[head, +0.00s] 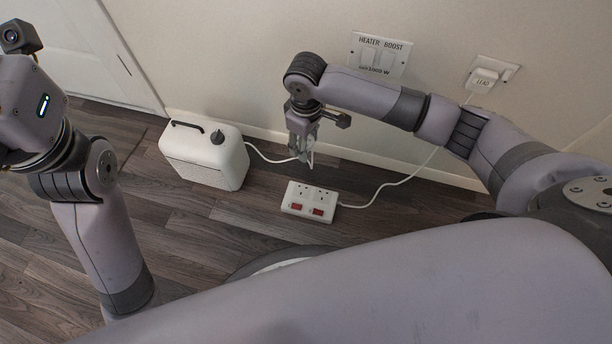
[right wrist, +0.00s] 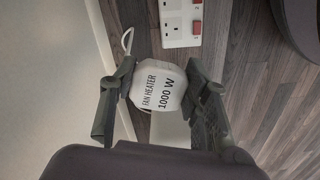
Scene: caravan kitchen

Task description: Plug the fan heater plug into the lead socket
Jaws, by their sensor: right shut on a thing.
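My right gripper (head: 303,150) is shut on the white fan heater plug (right wrist: 158,86), which reads "FAN HEATER 1000 W" in the right wrist view. The gripper's fingers (right wrist: 160,88) grip the plug from both sides. The plug is above the floor, apart from the lead socket. The lead socket (head: 310,200) is a white two-outlet block with two red switches, lying on the floor; it also shows at the top of the right wrist view (right wrist: 180,22). The plug's pins are hidden. My left arm is at the left in the head view; its fingers are out of frame.
The white fan heater (head: 204,155) stands on the floor left of the lead socket, its cable running to the plug. The lead's cable (head: 385,187) runs right and up toward a wall plug marked LEAD (head: 483,80). A HEATER BOOST switch plate (head: 379,54) is on the wall.

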